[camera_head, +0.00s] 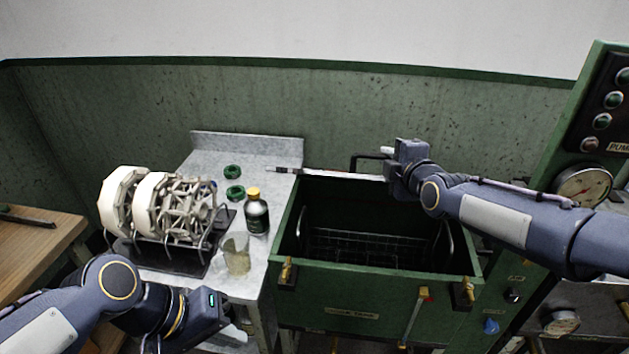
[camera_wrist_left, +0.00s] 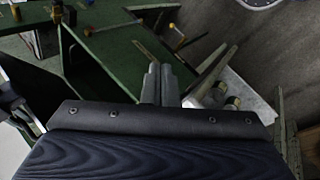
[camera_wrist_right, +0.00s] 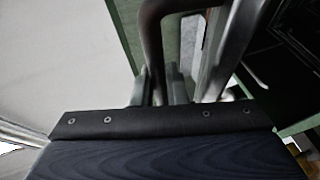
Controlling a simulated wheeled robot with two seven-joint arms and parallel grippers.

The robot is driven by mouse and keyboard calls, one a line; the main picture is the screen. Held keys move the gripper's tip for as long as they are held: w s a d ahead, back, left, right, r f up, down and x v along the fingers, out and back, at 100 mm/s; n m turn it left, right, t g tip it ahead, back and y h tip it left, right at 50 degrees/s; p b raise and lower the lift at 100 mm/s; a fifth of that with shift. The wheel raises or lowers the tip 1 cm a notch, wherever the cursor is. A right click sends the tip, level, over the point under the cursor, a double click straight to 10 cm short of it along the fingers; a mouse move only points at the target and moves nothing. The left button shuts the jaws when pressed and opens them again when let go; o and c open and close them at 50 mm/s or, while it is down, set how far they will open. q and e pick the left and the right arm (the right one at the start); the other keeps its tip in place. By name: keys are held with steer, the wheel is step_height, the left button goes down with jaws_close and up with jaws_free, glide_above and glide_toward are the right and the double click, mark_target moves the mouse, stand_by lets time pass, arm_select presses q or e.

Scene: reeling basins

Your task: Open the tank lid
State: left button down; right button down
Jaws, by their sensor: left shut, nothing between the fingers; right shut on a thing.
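The green tank (camera_head: 350,305) stands right of the bench with its top open, and a wire rack shows in its dark interior. Its lid (camera_head: 340,175) is raised at the back edge and seen nearly edge-on as a thin pale strip. A dark bent handle (camera_head: 358,160) projects behind it. My right gripper (camera_head: 389,165) is shut on this handle; the dark bar also runs between its fingers in the right wrist view (camera_wrist_right: 156,60). My left gripper (camera_wrist_left: 160,85) is shut and empty, low in front of the bench; its fingertips are unclear in the head view.
The grey bench (camera_head: 217,145) holds a white reel device (camera_head: 140,205), a dark bottle (camera_head: 257,213), a glass beaker (camera_head: 237,255) and green rings (camera_head: 234,192). A control panel with a gauge (camera_head: 583,188) stands at the right. Brass clasps (camera_head: 287,270) sit on the tank's front.

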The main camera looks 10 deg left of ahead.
arm_select(q)
steer(key=w+d+r+n+g+h, duration=0.1)
steer(key=w+d+n+g+h, duration=0.15)
steer(key=w+n+h, duration=0.3)
steer(key=w+d+r+n+g+h, duration=0.1)
steer(key=w+d+r+n+h, duration=0.2)
steer(key=w+n, duration=0.35)
steer(key=w+a+f+n+t+h, duration=0.35)
steer(key=w+n+t, duration=0.25)
steer(key=w+n, duration=0.2)
steer(key=w+a+f+n+t+h, duration=0.2)
steer(key=w+a+n+t+h, duration=0.15)
steer(key=w+n+t, duration=0.4)
steer(key=x, duration=0.9)
steer(key=shift+w+r+n+g, duration=0.2)
steer(key=shift+r+n+g, duration=0.1)
steer(key=shift+r+n, duration=0.05)
